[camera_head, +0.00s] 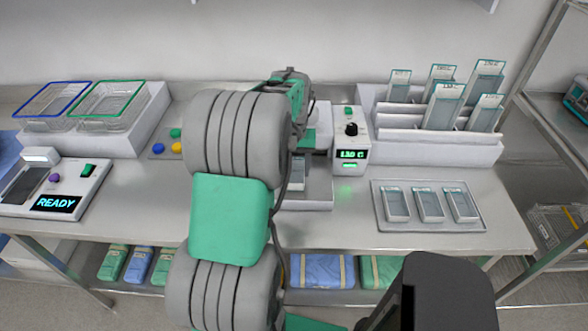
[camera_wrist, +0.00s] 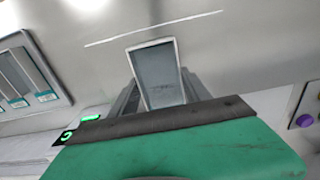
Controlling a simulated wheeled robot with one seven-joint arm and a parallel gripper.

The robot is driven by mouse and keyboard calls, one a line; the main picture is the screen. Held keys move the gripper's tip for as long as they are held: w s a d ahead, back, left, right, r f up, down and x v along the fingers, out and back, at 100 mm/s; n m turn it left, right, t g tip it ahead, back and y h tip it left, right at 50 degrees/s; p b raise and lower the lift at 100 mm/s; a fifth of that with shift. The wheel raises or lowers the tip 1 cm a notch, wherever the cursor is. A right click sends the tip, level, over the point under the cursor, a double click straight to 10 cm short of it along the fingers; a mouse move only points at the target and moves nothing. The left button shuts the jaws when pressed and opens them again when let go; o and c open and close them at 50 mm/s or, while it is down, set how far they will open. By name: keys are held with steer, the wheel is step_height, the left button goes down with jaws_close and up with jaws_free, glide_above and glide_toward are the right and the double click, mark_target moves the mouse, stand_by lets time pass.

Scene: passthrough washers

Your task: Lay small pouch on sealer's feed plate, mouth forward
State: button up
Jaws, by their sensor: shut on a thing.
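My gripper (camera_wrist: 162,98) is shut on the small pouch (camera_wrist: 155,68), a grey-blue sheet with a pale border. The pouch extends out past the fingers in the wrist view, and its near end is hidden behind my green hand. In the head view my arm hides most of the gripper; part of a pouch shows just right of the arm (camera_head: 297,172). The sealer (camera_head: 350,155) stands there with a black knob and a green-lit display. Its grey feed plate (camera_head: 316,192) is partly covered by my arm. I cannot tell whether the pouch touches the plate.
A tray (camera_head: 430,227) with 3 pouches lies right of the sealer. A white rack (camera_head: 430,150) with several upright pouches stands behind it. At left are two clear baskets (camera_head: 105,105) and a device (camera_head: 55,190) reading READY. Bare table lies between that device and my arm.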

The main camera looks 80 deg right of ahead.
mark_target(294, 169)
steer(key=shift+f, duration=0.95)
steer(key=o, duration=1.3)
step_height(294, 169, up, 12)
steer(key=b, duration=0.2)
steer(key=w+a+r+n+t+h, duration=0.1)
steer(key=w+a+n, duration=0.7)
steer(key=w+a, duration=1.5)
steer(key=a+f+n+t, duration=0.1)
steer(key=a+f+n, duration=0.1)
steer(key=a, duration=1)
steer(key=w+a+f+n+t+y, duration=0.1)
steer(key=a+n, duration=0.4)
steer(key=a, duration=0.7)
steer(key=shift+w+a+f+n+t, duration=0.15)
steer(key=shift+a+f+n+t, duration=0.2)
steer(key=shift+f, duration=0.25)
